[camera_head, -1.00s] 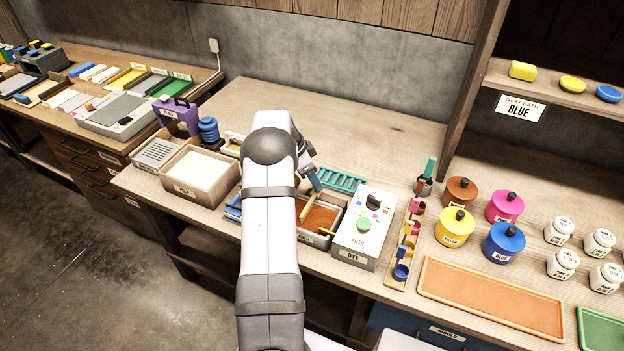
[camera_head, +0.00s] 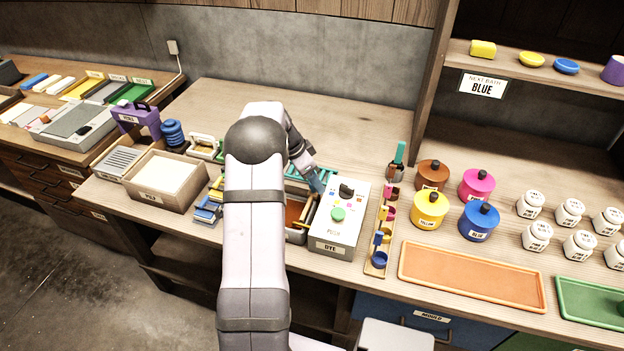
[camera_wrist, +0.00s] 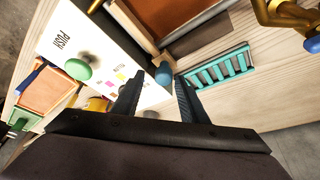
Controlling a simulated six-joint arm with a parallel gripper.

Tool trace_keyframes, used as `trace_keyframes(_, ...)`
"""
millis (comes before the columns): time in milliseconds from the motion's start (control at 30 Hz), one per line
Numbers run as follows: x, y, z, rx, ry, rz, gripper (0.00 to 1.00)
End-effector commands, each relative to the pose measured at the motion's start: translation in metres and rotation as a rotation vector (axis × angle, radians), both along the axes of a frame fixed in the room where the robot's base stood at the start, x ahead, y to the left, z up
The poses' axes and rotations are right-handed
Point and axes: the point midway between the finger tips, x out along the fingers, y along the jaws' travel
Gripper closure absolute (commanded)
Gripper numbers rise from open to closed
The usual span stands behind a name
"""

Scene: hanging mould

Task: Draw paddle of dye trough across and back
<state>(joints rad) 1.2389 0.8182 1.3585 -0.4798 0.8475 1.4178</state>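The dye trough (camera_head: 296,234) stands left of the white dye box (camera_head: 331,240), partly hidden behind my arm. Brown-orange dye (camera_head: 294,212) shows inside it and in the wrist view (camera_wrist: 168,16). A pale wooden bar (camera_head: 309,208), which looks like part of the paddle, lies along the trough's box side; it also shows in the wrist view (camera_wrist: 132,28). A round blue-grey knob (camera_wrist: 163,73) shows near the bar's end; I cannot tell whether they join. My gripper (camera_wrist: 157,88) is open, its fingers either side of the knob, without clear contact.
The dye box has a green push button (camera_head: 338,214) and a black knob (camera_head: 346,189). A teal rack (camera_wrist: 218,68) lies behind the trough. A rack of coloured cups (camera_head: 381,235) and lidded pots (camera_head: 430,208) stand right. The bench behind is clear.

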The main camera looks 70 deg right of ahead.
Motion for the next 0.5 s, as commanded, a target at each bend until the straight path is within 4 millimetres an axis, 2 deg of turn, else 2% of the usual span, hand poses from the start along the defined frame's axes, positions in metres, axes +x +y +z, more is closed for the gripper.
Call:
trace_keyframes(267,0.003,0.001,0.007,-0.003,-0.002,0.002,0.61)
trace_keyframes(500,0.012,0.009,0.034,-0.005,-0.003,0.002,0.61)
